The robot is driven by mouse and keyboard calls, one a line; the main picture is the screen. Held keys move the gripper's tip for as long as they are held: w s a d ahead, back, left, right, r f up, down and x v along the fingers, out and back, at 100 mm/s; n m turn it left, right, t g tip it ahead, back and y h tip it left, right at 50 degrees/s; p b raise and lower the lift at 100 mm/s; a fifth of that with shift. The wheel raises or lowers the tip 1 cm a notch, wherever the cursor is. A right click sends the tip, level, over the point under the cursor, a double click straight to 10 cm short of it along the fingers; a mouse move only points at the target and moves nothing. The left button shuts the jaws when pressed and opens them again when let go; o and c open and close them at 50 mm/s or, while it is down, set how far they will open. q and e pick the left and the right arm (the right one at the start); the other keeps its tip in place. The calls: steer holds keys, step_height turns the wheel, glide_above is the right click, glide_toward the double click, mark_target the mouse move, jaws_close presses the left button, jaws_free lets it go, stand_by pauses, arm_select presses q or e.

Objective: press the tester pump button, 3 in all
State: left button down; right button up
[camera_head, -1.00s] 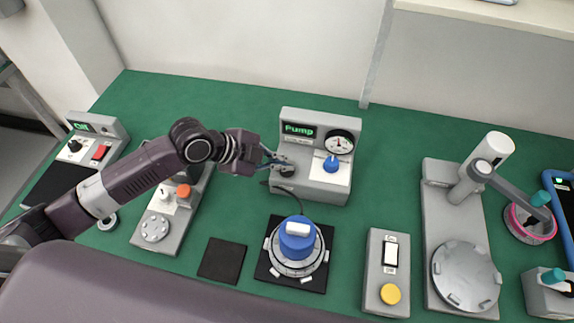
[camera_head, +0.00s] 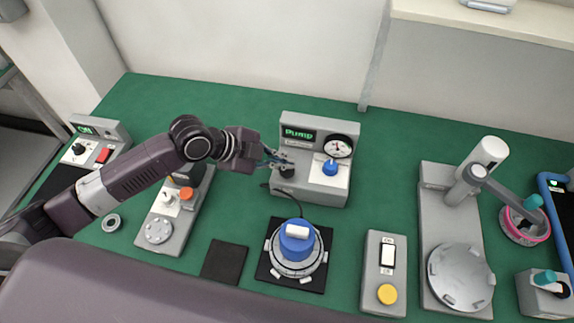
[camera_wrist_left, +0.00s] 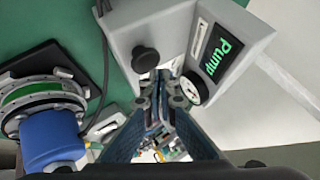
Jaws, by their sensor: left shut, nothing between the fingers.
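The grey pump tester (camera_head: 301,186) stands at the back middle of the green bench. It has a green-lit display (camera_head: 298,134), a round gauge (camera_head: 338,146), a blue knob (camera_head: 330,167) and a black button (camera_head: 287,172). My left gripper (camera_head: 277,160) is shut and empty, its tips close by the black button. In the left wrist view the black button (camera_wrist_left: 146,60) shows just beyond the shut fingertips (camera_wrist_left: 160,84), seemingly apart from them. The tester's display (camera_wrist_left: 221,50) reads "Pump". My right gripper is not in view.
A blue-topped hub unit (camera_head: 296,243) sits on a black pad in front of the tester; a thin cable runs beside it. A switch box (camera_head: 386,272) and a press stand (camera_head: 448,205) are to the right. A knob panel (camera_head: 171,215) is to the left.

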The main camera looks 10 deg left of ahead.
mark_target(284, 171)
arm_select(q)
steer(key=shift+r, duration=0.15)
step_height(284, 171, up, 5)
steer(key=p, duration=0.4)
stand_by(1.0)
